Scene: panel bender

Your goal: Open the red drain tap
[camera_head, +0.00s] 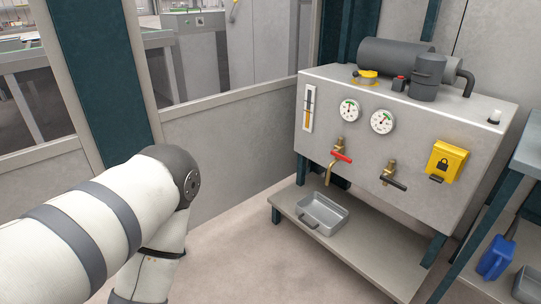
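The red drain tap (341,156) is a brass tap with a red lever on the front of a grey cabinet (418,150). Its lever points sideways to the right and slightly down, across the spout (329,173), which curves downward. A second brass tap with a black lever (393,181) sits to its right. A grey metal tray (321,213) stands on the lower shelf below the red tap. My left arm comes in from the left, well apart from the taps, and its gripper is out of view. My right gripper is not in view either.
Two round gauges (382,121) and a sight glass (308,107) are above the taps. A yellow lock box (446,162) is at the right. A shelf unit with a blue item (495,258) stands at the right edge. The floor (245,250) before the cabinet is clear.

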